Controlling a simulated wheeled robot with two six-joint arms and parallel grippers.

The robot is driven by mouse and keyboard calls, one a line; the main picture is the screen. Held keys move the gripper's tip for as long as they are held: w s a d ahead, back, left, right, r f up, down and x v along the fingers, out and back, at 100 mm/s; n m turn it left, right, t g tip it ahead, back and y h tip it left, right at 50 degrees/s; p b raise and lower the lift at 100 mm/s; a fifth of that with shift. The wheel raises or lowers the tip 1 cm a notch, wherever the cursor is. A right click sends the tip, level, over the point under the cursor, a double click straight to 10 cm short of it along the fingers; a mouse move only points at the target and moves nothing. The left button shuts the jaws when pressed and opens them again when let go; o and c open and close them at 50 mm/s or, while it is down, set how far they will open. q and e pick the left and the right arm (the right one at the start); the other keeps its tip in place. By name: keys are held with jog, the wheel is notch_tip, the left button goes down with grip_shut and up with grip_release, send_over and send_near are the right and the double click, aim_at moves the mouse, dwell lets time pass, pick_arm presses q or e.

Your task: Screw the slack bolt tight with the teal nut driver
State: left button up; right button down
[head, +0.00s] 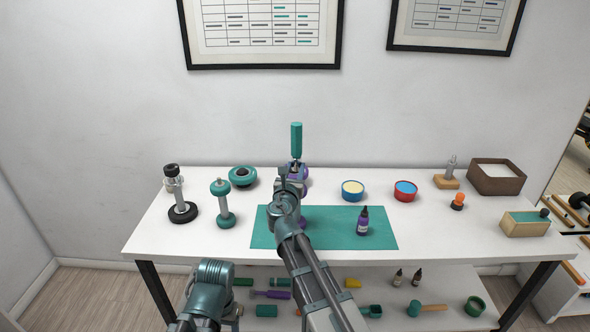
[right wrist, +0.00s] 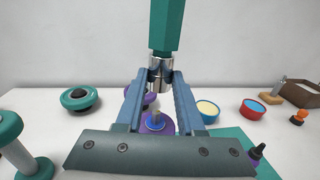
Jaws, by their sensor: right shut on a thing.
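The teal nut driver (head: 296,140) stands upright in my right gripper (head: 295,178), its handle pointing up. In the right wrist view the teal handle of the nut driver (right wrist: 166,28) is above and its metal shank is between the fingers of my right gripper (right wrist: 159,78). Below and beyond the fingers is a purple piece (right wrist: 148,130) with a small blue-grey bolt-like stud (right wrist: 156,119) and a pale ring. I cannot tell how far the stud stands out. The driver's lower end shows above the stud, apart from it in the picture. My left gripper is out of view.
The white table (head: 170,238) carries a green mat (head: 378,240) with a dark purple bottle (head: 362,221). Teal and black dumbbell-like stands are at left, two bowls (head: 353,190) (head: 405,190) and a brown box (head: 494,178) at right. Bare tabletop lies at front left.

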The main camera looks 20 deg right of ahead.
jog(key=shift+a+r+m+g+h+p, duration=0.1)
jog(key=shift+r+m+g+h+p, duration=0.15)
jog(key=shift+r+p, duration=0.45)
jog(key=shift+r+m+g+h+p, duration=0.15)
jog(key=shift+r+h+p, duration=0.2)
jog(key=shift+r+p, duration=0.35)
jog(key=shift+f, duration=0.1)
notch_tip(320, 180, down, 6)
jog(key=b, duration=0.5)
jog(key=shift+r+b, duration=0.2)
jog(key=shift+b, duration=0.15)
jog(key=shift+f+b, duration=0.35)
jog(key=shift+f+b, duration=1.35)
jog(key=c, duration=1.3)
grip_release()
grip_shut()
